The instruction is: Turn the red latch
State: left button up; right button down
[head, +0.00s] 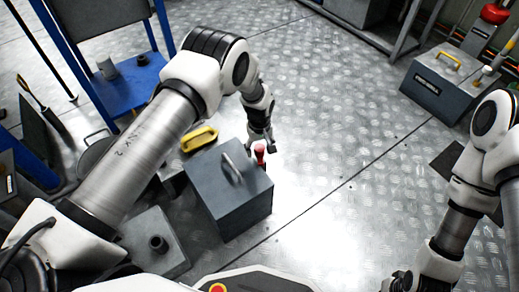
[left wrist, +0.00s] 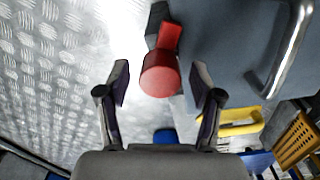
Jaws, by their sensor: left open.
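The red latch (head: 260,153) stands at the far right side of a dark grey box (head: 240,203) with a metal handle on top. In the left wrist view the latch (left wrist: 160,76) shows as a round red knob with a red arm, beside the box's grey face.
A yellow handle (head: 199,139) lies behind the box. A blue cart (head: 133,88) stands at the back left. Another grey box (head: 440,83) with a yellow handle is at the right. The metal floor (head: 340,130) between is open.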

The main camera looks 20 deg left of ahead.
pick_arm(q)
jog(key=c, duration=1.1)
jog(key=shift+c, duration=0.2)
jog(key=shift+r+m+p, duration=0.1)
jog(key=shift+m+p, duration=0.2)
jog(key=shift+m, duration=0.2)
jog(key=shift+m+p, duration=0.3)
jog(key=shift+m, duration=0.3)
jog(key=m+p, duration=0.1)
jog(key=m, duration=0.2)
jog(key=m+p, duration=0.1)
jog(key=m, duration=0.2)
jog(key=shift+m, duration=0.4)
jog(key=shift+m+p, duration=0.4)
jog(key=shift+m, duration=1.2)
